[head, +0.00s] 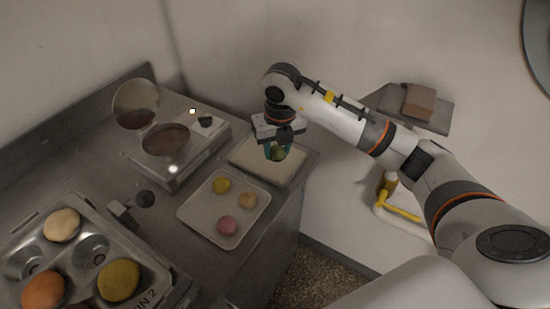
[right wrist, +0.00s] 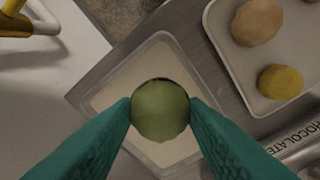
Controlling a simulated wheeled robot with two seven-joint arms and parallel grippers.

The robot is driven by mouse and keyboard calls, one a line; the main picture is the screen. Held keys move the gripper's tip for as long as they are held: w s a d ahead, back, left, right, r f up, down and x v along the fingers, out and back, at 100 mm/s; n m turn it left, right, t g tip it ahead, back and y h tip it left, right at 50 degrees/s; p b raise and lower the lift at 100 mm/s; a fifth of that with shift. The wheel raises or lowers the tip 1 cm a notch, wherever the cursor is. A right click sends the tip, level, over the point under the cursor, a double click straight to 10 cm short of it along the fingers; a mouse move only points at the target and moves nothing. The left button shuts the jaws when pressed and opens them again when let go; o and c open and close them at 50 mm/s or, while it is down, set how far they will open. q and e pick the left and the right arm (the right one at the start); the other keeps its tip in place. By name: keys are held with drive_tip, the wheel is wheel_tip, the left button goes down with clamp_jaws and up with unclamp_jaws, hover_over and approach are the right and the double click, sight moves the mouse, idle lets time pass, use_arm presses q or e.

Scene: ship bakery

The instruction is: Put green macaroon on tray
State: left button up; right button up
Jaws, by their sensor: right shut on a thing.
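The green macaroon (right wrist: 160,110) is held between the teal fingertips of my right gripper (right wrist: 161,112), which is shut on it. In the head view the right gripper (head: 278,152) and the green macaroon (head: 277,154) are over a rectangular container with pale contents (head: 245,163). A light tray (head: 191,210) lies to the left of and nearer than that container. A yellow macaroon (head: 221,185), a tan macaroon (head: 248,200) and a pink macaroon (head: 227,225) lie on it. The tray (right wrist: 215,30) is also at the upper right in the right wrist view. My left gripper is not in view.
A waffle-iron-like appliance (head: 180,165) with its round lid up stands left of the tray. A metal muffin tin (head: 85,225) holding round baked items is at the lower left. A wall shelf with a brown block (head: 419,102) and a yellow-handled fixture (head: 400,207) are at the right.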

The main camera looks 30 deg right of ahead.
sight(277, 171)
wheel_tip(277, 171, down, 5)
drive_tip(key=shift+r+p, duration=0.2)
drive_tip(key=shift+p, duration=0.25)
drive_tip(key=shift+f, duration=0.3)
drive_tip(key=shift+f, duration=0.1)
drive_tip(key=shift+o, duration=1.4)
drive_tip(key=shift+f, duration=0.1)
drive_tip(key=o, duration=0.4)
drive_tip(key=shift+o, duration=0.2)
